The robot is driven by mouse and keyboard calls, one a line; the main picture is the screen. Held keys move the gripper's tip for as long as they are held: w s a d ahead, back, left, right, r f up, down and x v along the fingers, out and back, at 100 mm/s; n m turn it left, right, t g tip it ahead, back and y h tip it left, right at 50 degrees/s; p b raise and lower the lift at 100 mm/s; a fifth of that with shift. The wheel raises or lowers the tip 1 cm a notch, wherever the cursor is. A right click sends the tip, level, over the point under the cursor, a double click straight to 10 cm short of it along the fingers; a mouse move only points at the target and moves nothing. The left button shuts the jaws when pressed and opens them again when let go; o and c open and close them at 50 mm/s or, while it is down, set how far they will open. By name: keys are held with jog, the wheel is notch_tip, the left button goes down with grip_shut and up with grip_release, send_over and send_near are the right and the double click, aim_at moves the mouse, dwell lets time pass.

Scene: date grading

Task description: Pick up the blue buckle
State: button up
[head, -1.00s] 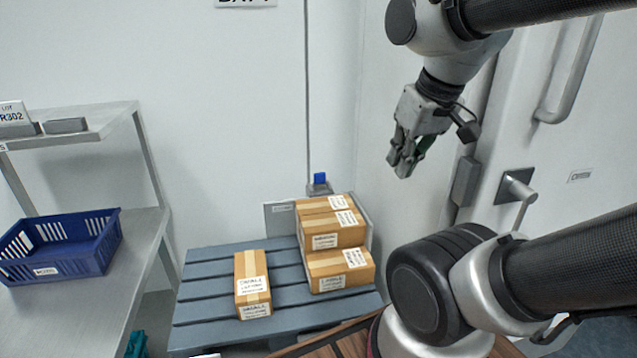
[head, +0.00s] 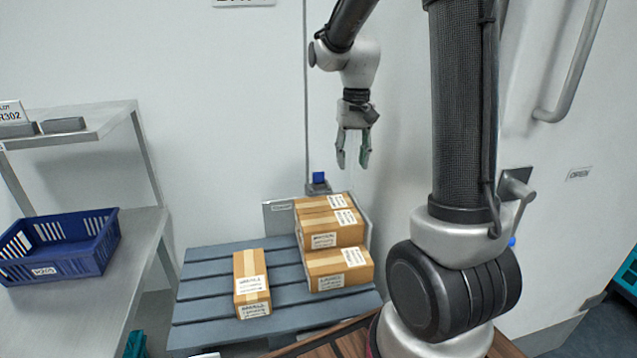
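A small blue piece (head: 319,178), which looks like the blue buckle, sits on a small grey holder (head: 318,189) by the back wall, behind the stacked cartons. My gripper (head: 352,166) points down with its fingers apart and nothing between them. In the picture it is a little to the right of the blue piece and slightly higher. How far apart they are in depth I cannot tell.
Stacked cartons (head: 325,240) and a single carton (head: 252,284) stand on a grey slatted pallet (head: 205,300). A blue crate (head: 60,255) is on the metal shelf unit (head: 130,255) at left. A door handle (head: 570,70) is at right.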

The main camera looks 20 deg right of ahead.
jog(key=w+d+f+m, duration=0.1)
jog(key=w+f+m, duration=0.4)
jog(key=w, duration=0.4)
jog(key=w+d+f+m, duration=0.2)
jog(key=w+f+m, duration=0.1)
jog(key=w+f, duration=0.5)
notch_tip(320, 180, up, 3)
jog(key=m+t+y, duration=0.1)
jog(key=m, duration=0.5)
send_over(319, 173)
jog(key=d, duration=0.1)
jog(key=shift+w+r, duration=0.2)
jog(key=shift+w, duration=0.05)
jog(key=shift+w+m, duration=0.1)
jog(key=shift+m, duration=0.9)
notch_tip(319, 173, down, 2)
jog(key=shift+a+m, duration=0.15)
jog(key=shift+m, duration=0.15)
jog(key=f, duration=0.5)
jog(key=shift+a+f, duration=0.3)
jog(key=shift+f, duration=0.05)
grip_shut()
